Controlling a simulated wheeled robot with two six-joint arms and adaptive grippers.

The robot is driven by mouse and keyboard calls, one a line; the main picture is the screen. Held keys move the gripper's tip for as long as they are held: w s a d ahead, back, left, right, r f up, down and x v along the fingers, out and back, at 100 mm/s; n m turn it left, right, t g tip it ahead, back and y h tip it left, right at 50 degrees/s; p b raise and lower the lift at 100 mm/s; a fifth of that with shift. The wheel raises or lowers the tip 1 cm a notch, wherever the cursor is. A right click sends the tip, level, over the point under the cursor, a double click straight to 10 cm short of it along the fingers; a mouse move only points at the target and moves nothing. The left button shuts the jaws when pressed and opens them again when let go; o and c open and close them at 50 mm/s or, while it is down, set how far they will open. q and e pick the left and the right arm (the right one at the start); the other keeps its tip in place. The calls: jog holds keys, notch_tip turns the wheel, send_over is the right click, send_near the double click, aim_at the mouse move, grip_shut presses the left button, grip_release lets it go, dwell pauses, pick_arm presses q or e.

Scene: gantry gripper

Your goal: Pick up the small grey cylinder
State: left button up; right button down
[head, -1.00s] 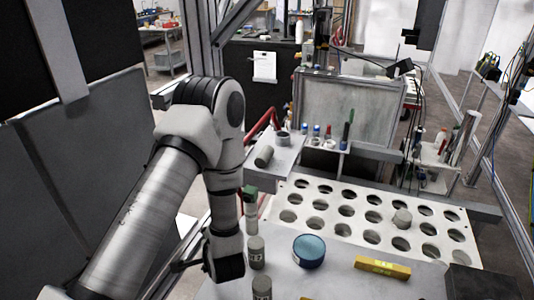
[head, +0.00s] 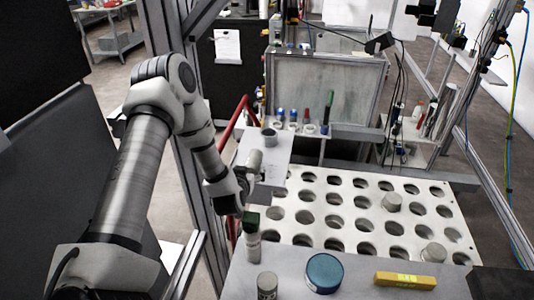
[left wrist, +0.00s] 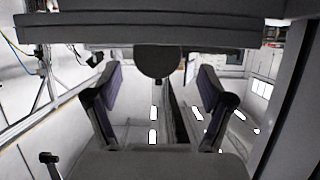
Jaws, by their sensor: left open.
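A small grey cylinder (head: 255,160) is on the pale grey shelf (head: 282,150), left of centre in the head view. My left gripper (head: 254,181) is at the near side of it, and partly hidden by my own wrist. In the left wrist view a dark round end of the cylinder (left wrist: 157,62) shows between and beyond the two open fingers (left wrist: 157,88). The fingers look apart from it, with nothing held. Whether the jaws reach around it is unclear in the head view.
A white rack with round holes (head: 310,215) fills the middle right, with grey cylinders in it. A small cup (head: 269,136) is behind the cylinder.

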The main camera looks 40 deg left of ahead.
aim_at(254, 164)
pick_arm(q)
jog(key=shift+w+a+f, duration=0.2)
jog(key=shift+w+f, duration=0.1)
jog(key=shift+w, duration=0.05)
jog(key=shift+w+a+f+b, duration=0.15)
jog(key=shift+w+b, duration=0.15)
jog(key=shift+b, duration=0.35)
jog(key=b+x, duration=0.3)
jog(key=x, duration=0.2)
jog(key=shift+w, duration=0.25)
jog(key=shift+w+a+f, duration=0.1)
jog(key=shift+w+a, duration=0.05)
jog(key=shift+w, duration=0.1)
jog(key=shift+s+r, duration=0.1)
jog(key=shift+r, duration=0.1)
jog(key=shift+s+r, duration=0.1)
jog(key=c, duration=0.5)
grip_shut()
